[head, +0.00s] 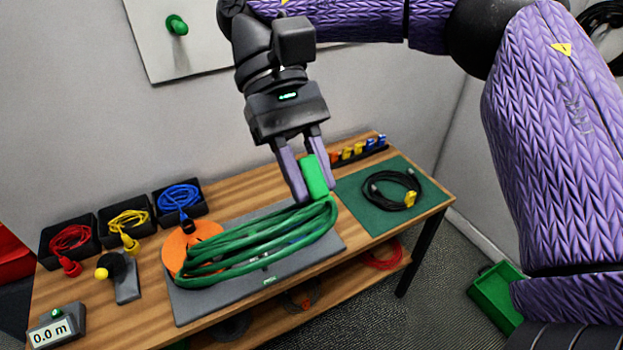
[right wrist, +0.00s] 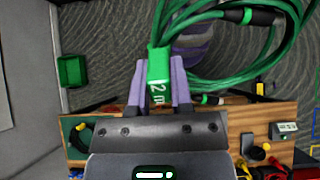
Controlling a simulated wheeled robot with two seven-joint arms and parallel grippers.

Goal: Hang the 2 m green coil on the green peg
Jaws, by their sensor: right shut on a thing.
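The green coil (head: 250,247) hangs from my right gripper (head: 306,184) above the grey mat on the table. My right gripper is shut on the coil's green tag, which reads "2 m" in the right wrist view (right wrist: 159,85). The coil's loops (right wrist: 225,80) also show there with a dark connector end. The green peg (head: 177,25) sticks out of a pale board on the wall, up and to the left of the gripper. My left gripper is not in view.
Black bins with red, yellow and blue (head: 179,197) cables line the table's back left. An orange disc (head: 180,255) lies partly behind the coil. A black coil (head: 392,190) with a yellow tag lies on a green mat (head: 355,215). A display (head: 55,328) reads 0.0 m.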

